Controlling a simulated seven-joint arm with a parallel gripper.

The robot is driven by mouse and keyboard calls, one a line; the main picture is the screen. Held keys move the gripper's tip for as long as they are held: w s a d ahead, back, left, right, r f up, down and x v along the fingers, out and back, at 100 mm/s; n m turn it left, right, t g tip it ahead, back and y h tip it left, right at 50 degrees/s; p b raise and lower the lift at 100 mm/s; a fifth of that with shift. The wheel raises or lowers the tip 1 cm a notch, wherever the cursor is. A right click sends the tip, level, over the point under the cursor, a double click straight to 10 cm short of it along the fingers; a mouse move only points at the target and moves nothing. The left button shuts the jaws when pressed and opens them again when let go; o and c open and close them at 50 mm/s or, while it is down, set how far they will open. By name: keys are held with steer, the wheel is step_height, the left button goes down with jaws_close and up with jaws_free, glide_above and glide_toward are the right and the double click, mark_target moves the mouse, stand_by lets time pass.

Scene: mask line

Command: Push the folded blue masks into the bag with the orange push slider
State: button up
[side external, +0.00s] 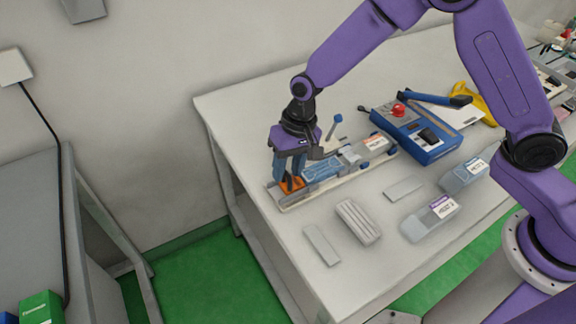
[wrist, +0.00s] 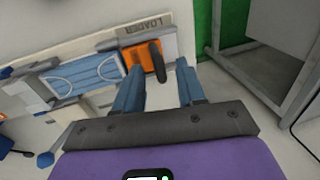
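The orange push slider (side external: 292,184) sits at the near-left end of the loader (side external: 288,207). In the wrist view the slider (wrist: 137,54) shows a dark upright handle (wrist: 157,62). My gripper (side external: 288,178) is over the slider. In the wrist view my gripper (wrist: 159,66) is open, with its blue fingers apart on either side of the handle and visible gaps. The folded blue masks (side external: 322,167) lie in the loader channel just beyond the slider; they also show in the wrist view (wrist: 88,74). A clear bag (side external: 351,154) appears at the channel's far end, partly hidden by fittings.
A blue sealer-like machine (side external: 425,145) with a red knob stands behind the loader. Filled packs (side external: 430,218) lie to the right. A ribbed grey block (side external: 358,222) and a flat grey piece (side external: 321,245) lie in front. The table's left edge is close to the slider.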

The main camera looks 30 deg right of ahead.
jaws_close()
steer(key=d, duration=1.6)
steer(key=shift+d, duration=0.2)
steer(key=shift+c, duration=0.5)
jaws_free()
steer(key=shift+d, duration=0.1)
steer(key=shift+o, duration=0.5)
steer(key=d+r, duration=0.3)
steer(key=r, duration=1.4)
steer(key=shift+s+d, duration=0.1)
